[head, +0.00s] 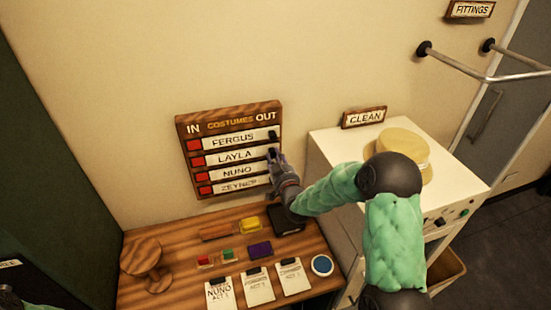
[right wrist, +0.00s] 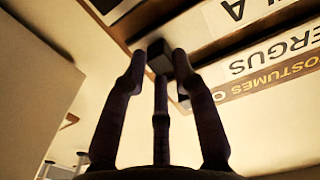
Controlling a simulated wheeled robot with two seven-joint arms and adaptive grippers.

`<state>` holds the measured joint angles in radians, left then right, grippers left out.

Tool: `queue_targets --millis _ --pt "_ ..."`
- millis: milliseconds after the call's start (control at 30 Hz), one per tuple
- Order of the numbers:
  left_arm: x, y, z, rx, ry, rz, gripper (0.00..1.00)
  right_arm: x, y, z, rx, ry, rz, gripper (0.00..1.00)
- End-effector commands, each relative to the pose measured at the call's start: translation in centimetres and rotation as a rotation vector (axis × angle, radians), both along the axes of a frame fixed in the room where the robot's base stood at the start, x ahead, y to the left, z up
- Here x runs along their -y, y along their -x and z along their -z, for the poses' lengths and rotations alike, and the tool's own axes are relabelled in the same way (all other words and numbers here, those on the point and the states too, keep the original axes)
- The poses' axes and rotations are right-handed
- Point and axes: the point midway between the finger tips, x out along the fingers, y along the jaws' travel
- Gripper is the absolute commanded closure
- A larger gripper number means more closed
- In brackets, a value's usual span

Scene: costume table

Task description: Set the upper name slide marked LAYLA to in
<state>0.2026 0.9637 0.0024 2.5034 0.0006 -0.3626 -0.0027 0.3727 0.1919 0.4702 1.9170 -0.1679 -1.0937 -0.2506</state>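The wooden name board (head: 181,124) hangs on the wall, with IN at its left and OUT at its right. The LAYLA slide (head: 235,157) is second from the top, below the FERGUS slide (head: 234,140). A red patch (head: 197,161) shows at its IN end. My right gripper (head: 276,158) is at its OUT end. In the right wrist view, a dark knob (right wrist: 159,56) at that end lies between the fingertips of my right gripper (right wrist: 160,62). Whether the fingers press on it is unclear. My left gripper is out of view.
Below the board, a wooden table (head: 180,290) carries coloured blocks, cards and a round wooden stand (head: 146,257). A white cabinet (head: 335,150) with a yellow hat (head: 408,147) on top stands at the right. The wall left of the board is clear.

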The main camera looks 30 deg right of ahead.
Motion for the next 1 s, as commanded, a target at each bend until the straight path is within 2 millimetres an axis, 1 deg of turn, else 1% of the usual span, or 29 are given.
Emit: queue_targets --millis 33,67,267,367,500,633,800,1000 --pt "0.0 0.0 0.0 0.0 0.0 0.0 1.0 0.0 0.0 -0.1 0.002 0.001 -0.001 0.97" --pt "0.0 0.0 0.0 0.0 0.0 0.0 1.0 0.0 0.0 -0.1 0.002 0.001 -0.001 1.0" --pt "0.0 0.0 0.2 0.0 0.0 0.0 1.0 -0.2 -0.1 -0.1 0.004 0.001 -0.002 1.0" --pt "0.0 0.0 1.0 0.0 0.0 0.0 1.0 -1.2 -0.4 0.0 0.007 0.002 -0.003 1.0" --pt "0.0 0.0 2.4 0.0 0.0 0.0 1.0 -3.4 -0.9 0.1 0.008 0.001 -0.004 1.0" --pt "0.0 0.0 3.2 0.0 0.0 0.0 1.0 -5.0 -1.3 0.0 0.008 0.001 -0.003 1.0" --pt "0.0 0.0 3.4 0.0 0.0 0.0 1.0 -5.8 -1.4 -0.2 0.007 0.002 -0.003 1.0" --pt "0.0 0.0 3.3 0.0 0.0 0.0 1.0 -5.9 -1.5 -0.3 0.006 0.001 -0.006 1.0"
